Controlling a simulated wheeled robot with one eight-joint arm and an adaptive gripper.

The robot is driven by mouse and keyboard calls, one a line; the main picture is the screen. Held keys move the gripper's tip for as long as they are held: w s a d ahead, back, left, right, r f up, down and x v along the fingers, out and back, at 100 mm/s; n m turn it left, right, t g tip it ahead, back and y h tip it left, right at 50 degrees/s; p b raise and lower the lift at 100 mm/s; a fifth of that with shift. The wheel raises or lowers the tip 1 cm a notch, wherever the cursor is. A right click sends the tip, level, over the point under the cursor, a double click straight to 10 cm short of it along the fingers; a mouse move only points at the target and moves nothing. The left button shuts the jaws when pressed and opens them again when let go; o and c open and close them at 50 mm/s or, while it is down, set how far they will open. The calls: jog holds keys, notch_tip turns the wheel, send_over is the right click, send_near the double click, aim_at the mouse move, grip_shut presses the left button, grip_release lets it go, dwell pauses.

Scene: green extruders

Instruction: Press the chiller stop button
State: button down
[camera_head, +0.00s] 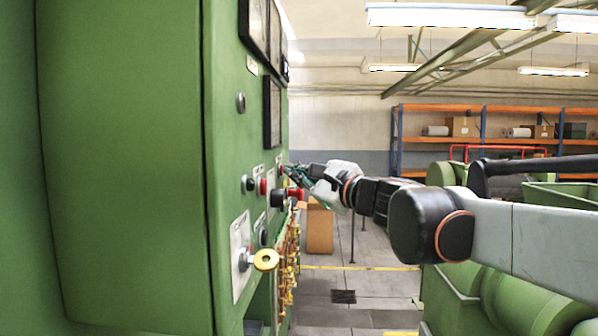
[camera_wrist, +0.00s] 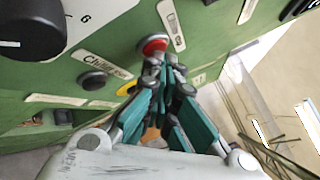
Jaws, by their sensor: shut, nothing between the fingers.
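In the wrist view a round red button (camera_wrist: 154,44) sits on the green panel beside a white label (camera_wrist: 171,24) whose text seems to begin "Chill". A black button (camera_wrist: 92,80) lies to its left, by another label (camera_wrist: 104,64) that reads "Chiller" and a blurred word. My gripper (camera_wrist: 166,62) is shut and empty, its teal fingers converging just below the red button. Its tips overlap the button's lower edge in the picture; I cannot tell if they touch.
The green cabinet (camera_head: 125,160) fills the left. A large black knob (camera_wrist: 30,25) protrudes in the wrist view. Green machinery stands at right; the aisle floor between is open.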

jog(key=shift+d, duration=0.8)
jog(key=shift+s+d, duration=0.15)
jog(key=shift+d, duration=2.35)
